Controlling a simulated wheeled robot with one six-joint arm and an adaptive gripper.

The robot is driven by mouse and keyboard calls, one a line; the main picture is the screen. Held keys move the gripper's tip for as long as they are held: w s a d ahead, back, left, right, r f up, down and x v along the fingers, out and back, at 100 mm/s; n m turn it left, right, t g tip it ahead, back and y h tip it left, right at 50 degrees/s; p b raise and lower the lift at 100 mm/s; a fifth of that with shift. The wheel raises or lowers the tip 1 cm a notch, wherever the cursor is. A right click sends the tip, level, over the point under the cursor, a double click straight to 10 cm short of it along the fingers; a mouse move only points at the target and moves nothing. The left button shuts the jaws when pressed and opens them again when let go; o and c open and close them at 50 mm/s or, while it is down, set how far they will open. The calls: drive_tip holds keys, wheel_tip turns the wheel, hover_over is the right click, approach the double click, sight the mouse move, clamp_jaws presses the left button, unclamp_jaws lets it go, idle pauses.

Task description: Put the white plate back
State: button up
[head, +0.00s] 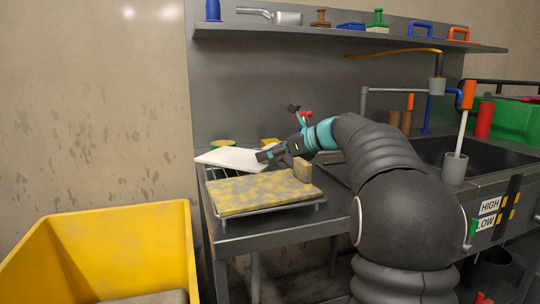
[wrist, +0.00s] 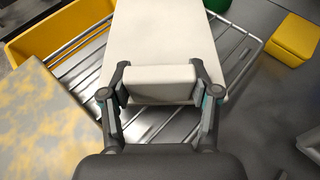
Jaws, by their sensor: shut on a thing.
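The white plate (head: 233,158) is a flat pale board above the wire rack at the back left of the steel counter. In the wrist view the plate (wrist: 160,35) stretches away from me, with a thick pale block at its near end. My gripper (head: 268,154) is shut on that block, one finger on each side, as the wrist view shows (wrist: 160,86). The wire rack (wrist: 240,58) shows beneath and beside the plate. I cannot tell whether the plate touches the rack.
A yellow-stained slab (head: 262,193) lies in front of the plate, with a small block (head: 302,170) at its back right corner. A yellow bin (head: 160,245) stands at the left. A yellow box (wrist: 292,40) sits right of the rack. A tool shelf (head: 330,37) hangs above; a sink (head: 470,152) is at right.

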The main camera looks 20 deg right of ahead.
drive_tip(key=o, duration=1.5)
drive_tip(key=shift+s+d+r, duration=0.15)
drive_tip(key=shift+s+r, duration=0.05)
drive_tip(key=p+v, duration=0.1)
drive_tip(key=v, duration=1)
drive_tip(key=shift+s+d+r, duration=0.1)
drive_tip(key=shift+s+d, duration=0.05)
drive_tip(key=shift+s, duration=0.05)
